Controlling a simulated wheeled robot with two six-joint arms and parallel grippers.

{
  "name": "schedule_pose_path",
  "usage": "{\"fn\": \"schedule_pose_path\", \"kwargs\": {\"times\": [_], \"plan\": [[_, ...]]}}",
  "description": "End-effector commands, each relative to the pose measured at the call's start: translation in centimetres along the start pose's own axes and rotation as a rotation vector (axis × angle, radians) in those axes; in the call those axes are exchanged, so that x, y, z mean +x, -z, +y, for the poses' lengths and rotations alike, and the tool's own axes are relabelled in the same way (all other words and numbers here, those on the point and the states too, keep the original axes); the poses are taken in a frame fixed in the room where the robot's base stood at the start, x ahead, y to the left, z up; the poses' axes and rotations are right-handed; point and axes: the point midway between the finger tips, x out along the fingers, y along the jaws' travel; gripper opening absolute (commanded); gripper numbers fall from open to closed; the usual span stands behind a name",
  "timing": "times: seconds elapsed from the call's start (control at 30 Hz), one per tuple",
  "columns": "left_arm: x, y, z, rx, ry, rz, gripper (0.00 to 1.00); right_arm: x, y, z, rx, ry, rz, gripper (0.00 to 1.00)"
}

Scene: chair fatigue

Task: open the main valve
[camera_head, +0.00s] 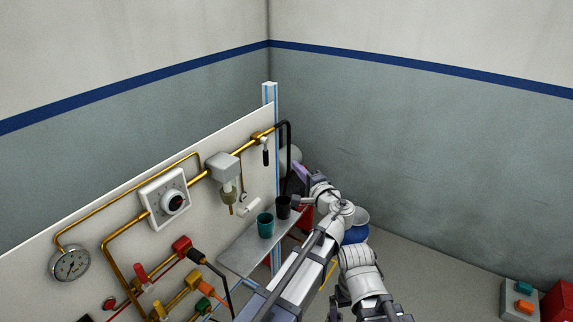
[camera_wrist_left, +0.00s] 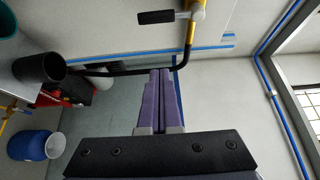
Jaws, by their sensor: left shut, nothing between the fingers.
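A lever valve with a black handle (camera_head: 265,157) sits on the brass pipe at the upper right of the white panel. In the head view its handle hangs down. The same black handle (camera_wrist_left: 157,17) shows at the top of the left wrist view, on a pale lever by the yellow pipe. I take it as the main valve, though no label is readable. My left gripper (camera_head: 297,170) has purple fingers and is beyond the panel's right edge, right of the handle. In the left wrist view the fingers (camera_wrist_left: 160,73) are together and empty, apart from the handle. My right gripper is not in view.
A black hose (camera_head: 288,140) bends down from the pipe's end, close to my left fingers. A teal cup (camera_head: 265,225) and a dark cup (camera_head: 283,207) stand on a grey shelf (camera_head: 240,256). A blue barrel (camera_wrist_left: 33,145) stands below. A gauge (camera_head: 69,264) and dial box (camera_head: 164,197) are further left.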

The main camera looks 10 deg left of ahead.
Motion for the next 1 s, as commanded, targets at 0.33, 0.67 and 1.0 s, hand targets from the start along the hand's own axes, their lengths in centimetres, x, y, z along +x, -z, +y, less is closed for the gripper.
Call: {"fn": "schedule_pose_path", "kwargs": {"times": [0.33, 0.67, 1.0], "plan": [[7.1, 0.1, 0.0, 0.0, -0.001, -0.004, 0.0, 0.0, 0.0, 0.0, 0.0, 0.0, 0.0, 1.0], [8.0, -2.8, 0.0, 0.0, -0.001, -0.001, 0.0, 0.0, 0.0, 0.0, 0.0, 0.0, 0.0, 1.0], [7.7, -3.8, 0.0, 0.0, -0.001, 0.0, 0.0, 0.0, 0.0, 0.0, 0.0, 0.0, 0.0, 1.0]]}}
